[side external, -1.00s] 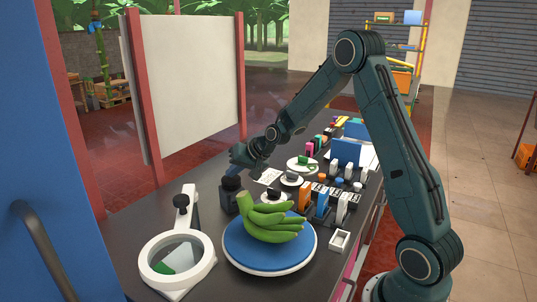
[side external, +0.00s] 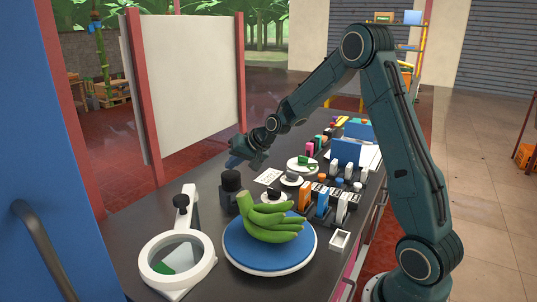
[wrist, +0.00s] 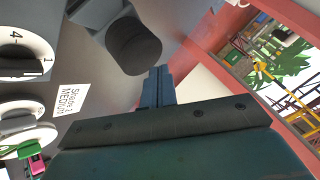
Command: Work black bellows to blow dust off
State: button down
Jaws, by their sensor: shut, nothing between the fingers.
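The black bellows (side external: 231,182) stands upright on the dark counter, left of the green bananas. In the wrist view it is a short dark cylinder (wrist: 134,48) beside a grey block. My gripper (side external: 232,162) is shut and empty, just above and behind the bellows in the side view, with a small gap between them. In the wrist view its closed fingers (wrist: 157,82) point up at the lower right of the bellows, apart from it. No dust can be made out.
Green bananas (side external: 268,222) lie on a blue-topped round stand (side external: 240,250). A white ring magnifier (side external: 205,262) stands at the front left. Blocks and small dishes crowd the right, with a "Shade 2 MEDIUM" card (wrist: 70,100) near the bellows. A white panel (side external: 190,85) stands behind.

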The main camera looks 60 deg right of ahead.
aim_at(234, 175)
jog(key=shift+r, duration=2.5)
dwell(1.1)
notch_tip(234, 175, up, 4)
jog(key=shift+f, duration=0.1)
jog(key=shift+f, duration=0.1)
dwell(0.4)
jog(key=shift+f, duration=4.3)
jog(key=shift+f, duration=0.45)
